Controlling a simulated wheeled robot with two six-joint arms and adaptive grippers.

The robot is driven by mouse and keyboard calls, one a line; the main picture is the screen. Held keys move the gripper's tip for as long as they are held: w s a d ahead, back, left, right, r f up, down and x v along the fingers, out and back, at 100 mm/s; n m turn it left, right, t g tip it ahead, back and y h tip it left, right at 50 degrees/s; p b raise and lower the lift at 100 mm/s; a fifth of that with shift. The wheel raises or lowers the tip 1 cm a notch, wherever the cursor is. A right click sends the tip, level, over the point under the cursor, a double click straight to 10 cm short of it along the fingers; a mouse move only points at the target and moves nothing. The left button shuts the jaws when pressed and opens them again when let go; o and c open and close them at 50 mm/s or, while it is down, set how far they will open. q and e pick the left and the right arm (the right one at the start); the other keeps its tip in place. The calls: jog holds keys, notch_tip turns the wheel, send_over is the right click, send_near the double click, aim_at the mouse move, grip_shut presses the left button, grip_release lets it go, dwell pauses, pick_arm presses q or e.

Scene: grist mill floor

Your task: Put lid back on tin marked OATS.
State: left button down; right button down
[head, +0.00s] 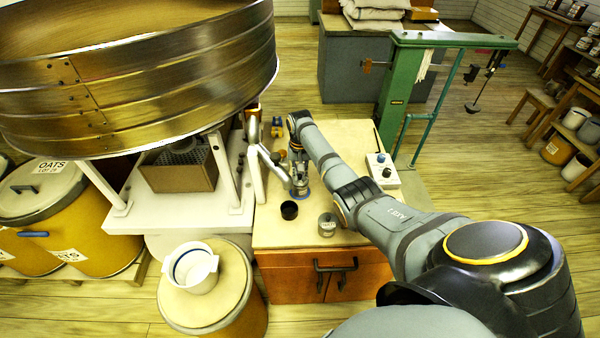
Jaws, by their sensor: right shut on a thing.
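My right gripper (299,178) points down over the wooden worktop. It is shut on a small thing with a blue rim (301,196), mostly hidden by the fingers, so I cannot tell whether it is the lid. A small grey tin (327,226) with a pale label stands to the right and nearer; the label is too small to read. A black open-topped cup (289,210) stands just left of that tin. A large drum marked OATS (45,212) stands at the far left with a grey handled cover on it. My left gripper is not in view.
A large round metal sieve (140,75) overhangs the left. A white control box (382,170) sits at the worktop's (345,135) right side. A white pot (194,268) stands on a barrel in front. A green post stand (402,90) rises behind.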

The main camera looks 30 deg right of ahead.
jog(key=shift+r, duration=0.1)
dwell(0.6)
jog(key=shift+f+p, duration=0.25)
jog(key=shift+p, duration=0.15)
dwell(0.7)
dwell(0.4)
jog(key=c, duration=1.3)
grip_release()
jog(key=shift+o, duration=0.4)
jog(key=o, duration=0.4)
jog(key=shift+r+p, duration=0.1)
jog(key=shift+p, duration=0.25)
